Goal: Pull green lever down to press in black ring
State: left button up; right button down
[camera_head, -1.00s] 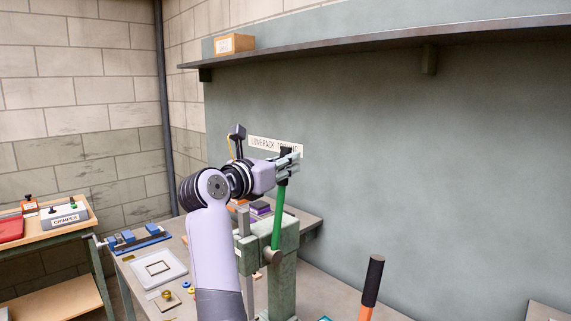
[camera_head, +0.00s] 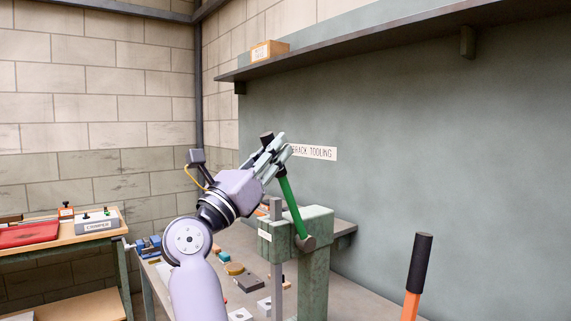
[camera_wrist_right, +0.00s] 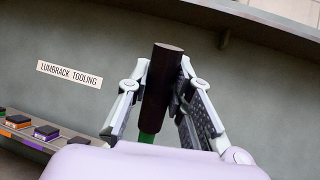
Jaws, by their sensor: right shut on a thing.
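The green lever (camera_head: 292,209) runs from a round hub on the green-grey press (camera_head: 315,270) up and to the left, tilted. Its black handle (camera_head: 267,137) is between the fingers of my right gripper (camera_head: 272,153), which is shut on it. In the right wrist view, the black handle (camera_wrist_right: 161,90) stands between both fingers, with a bit of green lever below. A grey upright bar (camera_head: 277,225) stands at the press's left side. I cannot make out the black ring; my right arm and the press hide part of the bench. My left gripper is not in view.
Small parts and blocks (camera_head: 248,283) lie on the bench left of the press. Another lever with a black grip (camera_head: 420,262) and orange shaft rises at the right. A shelf (camera_head: 350,59) with a box (camera_head: 270,51) runs along the wall above. A side table (camera_head: 60,240) stands at left.

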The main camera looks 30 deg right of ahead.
jog(key=shift+a+f+t, duration=0.25)
jog(key=shift+a+t, duration=0.05)
jog(key=shift+a, duration=0.15)
jog(key=c, duration=1.4)
grip_release()
jog(key=shift+h, duration=0.3)
notch_tip(320, 180, up, 10)
jog(key=shift+r, duration=0.1)
